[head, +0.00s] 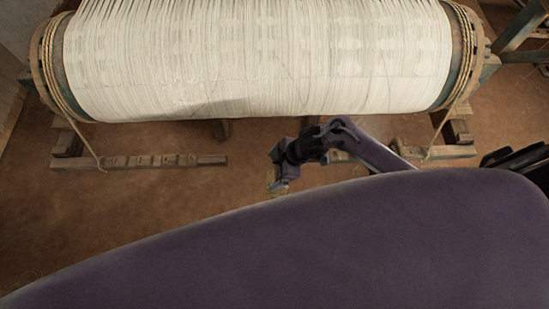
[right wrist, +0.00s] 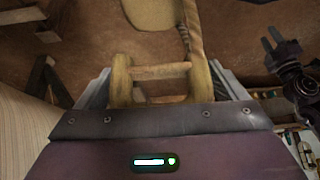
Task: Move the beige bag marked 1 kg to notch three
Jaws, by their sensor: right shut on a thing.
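My right gripper (head: 278,184) hangs in front of the loom in the head view. In the right wrist view its grey fingers (right wrist: 165,88) are shut on a yellowish-brown handle (right wrist: 160,71) with two crossbars. A rounded beige shape (right wrist: 152,12), possibly the bag, shows beyond the handle, cut off by the frame's top; no 1 kg mark is readable. A notched wooden bar (head: 150,160) lies below the beam at left, with several blocks along it. A dark two-pronged part (right wrist: 282,50) at the right of the wrist view may be my left gripper; its state is unclear.
The warp beam (head: 260,60), wound with white threads, spans the top of the head view. Ropes (head: 85,138) run down from both its ends. Another wooden bar (head: 440,152) lies at right, partly behind my arm. Brown floor (head: 110,205) is clear at left.

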